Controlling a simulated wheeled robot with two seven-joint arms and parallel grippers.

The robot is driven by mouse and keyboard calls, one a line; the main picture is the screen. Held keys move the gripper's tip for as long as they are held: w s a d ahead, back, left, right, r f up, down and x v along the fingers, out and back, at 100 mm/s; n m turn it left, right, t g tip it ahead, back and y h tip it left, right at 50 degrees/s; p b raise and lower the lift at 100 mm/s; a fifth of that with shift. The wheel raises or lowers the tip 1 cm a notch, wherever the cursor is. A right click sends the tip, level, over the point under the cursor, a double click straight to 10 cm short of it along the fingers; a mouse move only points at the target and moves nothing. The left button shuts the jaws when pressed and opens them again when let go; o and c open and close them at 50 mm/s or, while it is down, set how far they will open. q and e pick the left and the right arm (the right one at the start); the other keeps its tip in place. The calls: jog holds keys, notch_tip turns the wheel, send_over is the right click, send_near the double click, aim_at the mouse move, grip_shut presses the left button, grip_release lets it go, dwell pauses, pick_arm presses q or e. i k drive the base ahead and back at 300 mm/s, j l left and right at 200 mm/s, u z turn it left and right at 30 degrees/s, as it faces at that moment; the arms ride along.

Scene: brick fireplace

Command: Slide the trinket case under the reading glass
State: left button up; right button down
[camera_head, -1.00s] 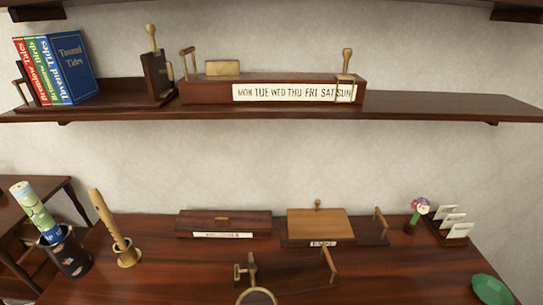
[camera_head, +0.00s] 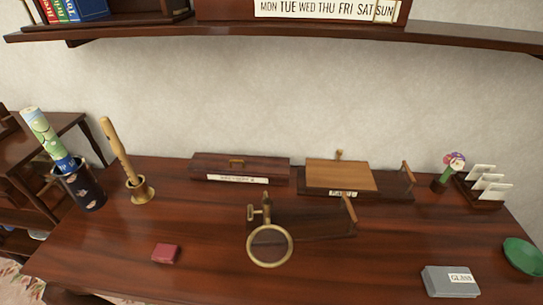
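The reading glass (camera_head: 288,246) is a round brass-rimmed lens on a brass stand, near the middle of the desk. It stands at the left end of a low dark wooden tray (camera_head: 318,225) with a peg handle at its right. A small dark red box (camera_head: 166,253), possibly the trinket case, lies on the desk to the left of the lens, apart from it. A grey box (camera_head: 450,282) labelled "GLASS" lies at the front right. No writing on the red box can be made out. Neither gripper is in view.
On the desk (camera_head: 220,225) stand a long lidded box (camera_head: 240,168), a tan-topped box (camera_head: 340,176), a card rack (camera_head: 486,187), a green dish (camera_head: 522,257), a dark cup (camera_head: 80,187) and a brass holder (camera_head: 140,189). The surface between red box and lens is clear. A shelf (camera_head: 150,22) hangs above.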

aim_at(164, 253)
jog(key=u, duration=1.3)
jog(key=l+z, duration=0.1)
jog(key=z, duration=1.2)
jog(key=j+u, duration=0.15)
jog(key=u, duration=0.2)
jog(key=j+u, duration=0.15)
jog(key=u, duration=0.15)
jog(key=k+j+u, duration=0.1)
jog(key=u, duration=0.25)
jog(key=i+j, duration=0.05)
jog(key=j, duration=0.05)
